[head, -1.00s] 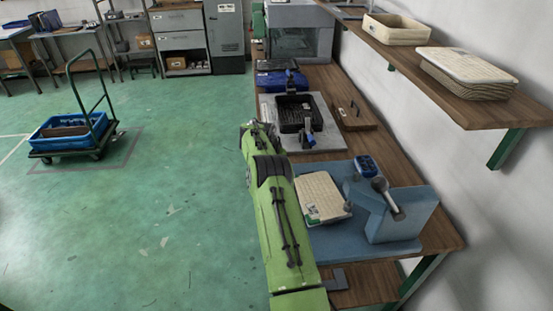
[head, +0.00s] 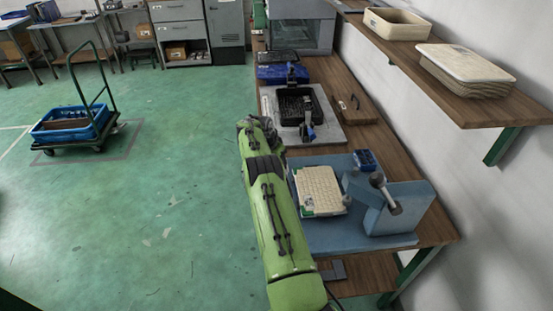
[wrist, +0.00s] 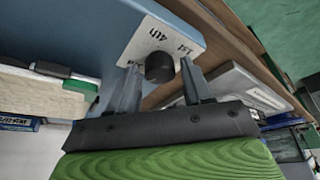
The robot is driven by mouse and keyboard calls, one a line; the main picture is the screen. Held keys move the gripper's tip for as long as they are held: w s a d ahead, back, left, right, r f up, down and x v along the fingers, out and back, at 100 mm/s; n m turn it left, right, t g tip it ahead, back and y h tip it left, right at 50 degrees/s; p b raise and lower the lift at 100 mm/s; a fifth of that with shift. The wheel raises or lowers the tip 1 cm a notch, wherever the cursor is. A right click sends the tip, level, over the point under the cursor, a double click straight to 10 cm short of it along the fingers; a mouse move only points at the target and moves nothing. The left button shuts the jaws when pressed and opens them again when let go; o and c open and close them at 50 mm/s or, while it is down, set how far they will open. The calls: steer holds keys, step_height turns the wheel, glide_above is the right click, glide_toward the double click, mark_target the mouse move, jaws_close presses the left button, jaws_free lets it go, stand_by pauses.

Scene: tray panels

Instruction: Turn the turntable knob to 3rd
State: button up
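The turntable knob (wrist: 159,67) is a short black cylinder on a white label plate (wrist: 146,38) at the edge of a blue board. In the wrist view "4th" and "1st" read upside down on the plate; other marks are partly covered by the fingers, and I cannot read a pointer on the knob. My gripper (wrist: 159,66) is open with one finger on each side of the knob. Thin gaps seem to show between fingers and knob. In the head view my green arm hides the knob and the fingers.
The blue board (head: 386,243) carries a cream tray (head: 320,190) and a raised blue block (head: 398,208) with a grey lever. Beyond it lies a grey slab (head: 332,134) with a black tray (head: 300,106). A shelf (head: 448,93) juts from the right wall.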

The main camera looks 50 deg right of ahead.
steer(key=shift+o, duration=0.5)
steer(key=shift+r, duration=0.1)
steer(key=p+v, duration=0.2)
steer(key=v, duration=1.3)
steer(key=shift+a+r, duration=0.2)
steer(key=shift+r, duration=0.05)
